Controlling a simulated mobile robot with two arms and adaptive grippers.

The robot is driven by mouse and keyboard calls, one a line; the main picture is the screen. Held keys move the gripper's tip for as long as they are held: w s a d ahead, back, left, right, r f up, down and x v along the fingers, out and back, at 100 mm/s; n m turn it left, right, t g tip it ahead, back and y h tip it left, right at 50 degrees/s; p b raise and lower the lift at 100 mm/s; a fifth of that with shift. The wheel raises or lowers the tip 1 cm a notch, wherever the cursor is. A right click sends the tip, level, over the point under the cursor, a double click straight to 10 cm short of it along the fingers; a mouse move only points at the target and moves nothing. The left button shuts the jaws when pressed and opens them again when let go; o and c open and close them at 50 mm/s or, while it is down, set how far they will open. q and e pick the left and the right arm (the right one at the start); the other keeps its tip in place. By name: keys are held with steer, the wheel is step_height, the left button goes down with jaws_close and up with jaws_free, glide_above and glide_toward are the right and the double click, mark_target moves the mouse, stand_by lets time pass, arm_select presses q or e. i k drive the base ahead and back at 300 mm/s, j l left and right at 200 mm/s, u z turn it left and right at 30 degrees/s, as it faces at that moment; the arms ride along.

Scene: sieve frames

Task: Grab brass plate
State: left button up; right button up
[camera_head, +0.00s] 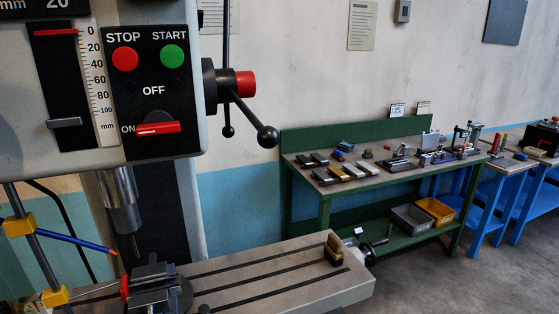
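Several small flat plates lie in a row on the front left of the green workbench (325,222). A golden-brown one that looks like the brass plate (338,173) lies among them, beside a dark plate (322,177) and paler plates (354,171). It is small in the picture, so its exact material is hard to tell. Neither of my grippers shows in the head view.
A drill press with a control panel (150,90) fills the left. Its slotted table (270,277) holds a vise (152,285) and a wooden brush (333,250). Grey and yellow bins (437,209) sit on the bench's lower shelf. Blue benches (490,195) stand right; floor shows at lower right.

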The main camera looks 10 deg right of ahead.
mark_target(337, 172)
steer(key=i+l, duration=0.1)
steer(key=l, duration=0.35)
steer(key=i+l, duration=0.15)
steer(key=l, duration=0.25)
steer(key=i+l, duration=0.1)
steer(key=l, duration=0.35)
steer(key=i+l, duration=0.15)
steer(key=l, duration=0.25)
steer(key=i+l, duration=0.1)
steer(key=l, duration=0.35)
steer(key=i+l, duration=0.15)
steer(key=l, duration=0.25)
steer(key=i+l, duration=0.1)
steer(key=l, duration=0.35)
